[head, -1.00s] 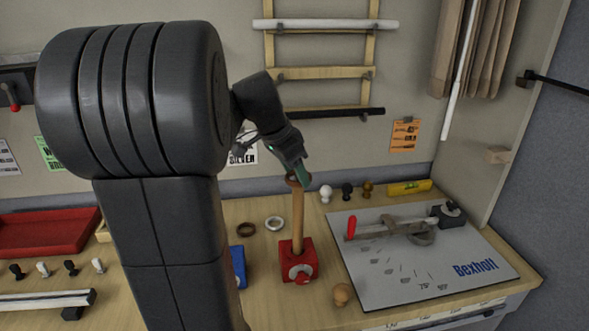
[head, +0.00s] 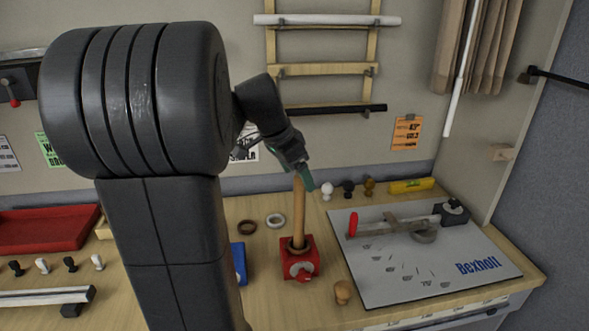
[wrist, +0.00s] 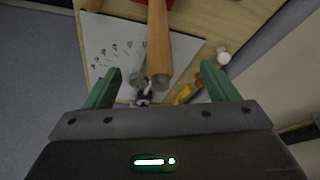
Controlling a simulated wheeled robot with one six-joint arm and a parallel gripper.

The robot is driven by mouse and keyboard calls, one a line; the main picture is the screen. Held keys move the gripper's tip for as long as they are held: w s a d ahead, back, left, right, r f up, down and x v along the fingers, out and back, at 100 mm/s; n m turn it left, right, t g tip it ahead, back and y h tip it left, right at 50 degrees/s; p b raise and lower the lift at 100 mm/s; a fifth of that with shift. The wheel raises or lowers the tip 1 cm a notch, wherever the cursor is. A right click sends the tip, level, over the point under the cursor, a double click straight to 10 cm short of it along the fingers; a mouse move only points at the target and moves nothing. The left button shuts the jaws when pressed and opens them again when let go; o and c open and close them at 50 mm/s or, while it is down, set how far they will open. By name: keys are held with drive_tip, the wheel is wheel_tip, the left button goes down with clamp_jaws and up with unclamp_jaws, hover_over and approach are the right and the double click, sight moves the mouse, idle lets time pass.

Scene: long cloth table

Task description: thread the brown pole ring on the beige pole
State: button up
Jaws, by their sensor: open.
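The beige pole (head: 299,210) stands upright in a red clamp block (head: 300,262) on the table. A brown pole ring (head: 297,245) lies around the foot of the pole, on top of the red block. My gripper (head: 304,182) is at the top of the pole. In the wrist view my gripper (wrist: 162,88) has its green fingers spread wide and holds nothing. The pole (wrist: 158,50) shows between the fingers, apart from both. The ring cannot be made out in the wrist view.
Another brown ring (head: 247,227) and a white ring (head: 275,221) lie left of the block. A blue block (head: 238,264) is partly behind my arm. A wooden knob (head: 343,292) and a grey board (head: 400,285) are at right. Several small knobs stand behind.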

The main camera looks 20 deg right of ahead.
drive_tip(key=w+v, duration=0.1)
drive_tip(key=v, duration=1.2)
drive_tip(key=shift+s+r+b, duration=0.35)
drive_tip(key=shift+s+r, duration=0.1)
drive_tip(key=shift+f, duration=0.1)
drive_tip(key=x, duration=1.3)
drive_tip(key=shift+s+a+p, duration=0.1)
drive_tip(key=shift+a+p, duration=0.05)
drive_tip(key=shift+p, duration=0.25)
drive_tip(key=shift+d+f, duration=0.15)
drive_tip(key=shift+d, duration=0.05)
drive_tip(key=shift+r+p, duration=0.95)
drive_tip(key=shift+r, duration=0.05)
drive_tip(key=shift+f, duration=0.1)
